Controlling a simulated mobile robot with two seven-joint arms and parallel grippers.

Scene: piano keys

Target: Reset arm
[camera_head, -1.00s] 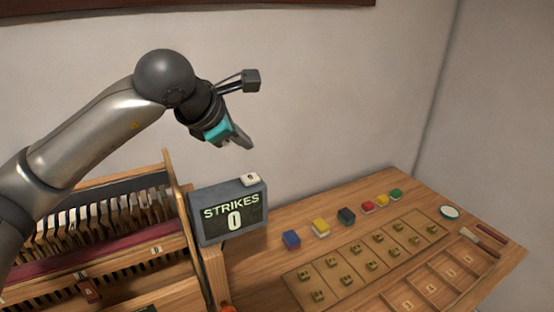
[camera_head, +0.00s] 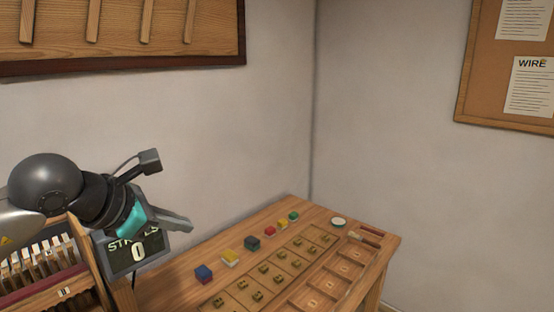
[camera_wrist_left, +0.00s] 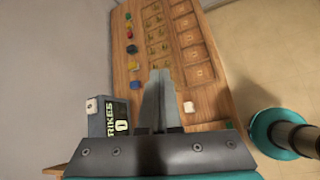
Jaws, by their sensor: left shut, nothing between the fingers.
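My left gripper (camera_head: 182,222) is shut with nothing in it. In the head view it is at the lower left, in front of the STRIKES counter (camera_head: 122,258), which reads 0 and is partly hidden by it. In the left wrist view the closed fingers (camera_wrist_left: 160,85) point over the wooden table. My right gripper is not seen in the head view.
The wooden table (camera_head: 165,290) holds several coloured blocks (camera_head: 252,243), a tray of brass pieces (camera_head: 240,297), an empty-looking compartment tray (camera_head: 335,285) and a white dish (camera_head: 338,221). The piano-key frame (camera_head: 45,265) stands at the left. A corkboard (camera_head: 490,70) hangs on the right wall.

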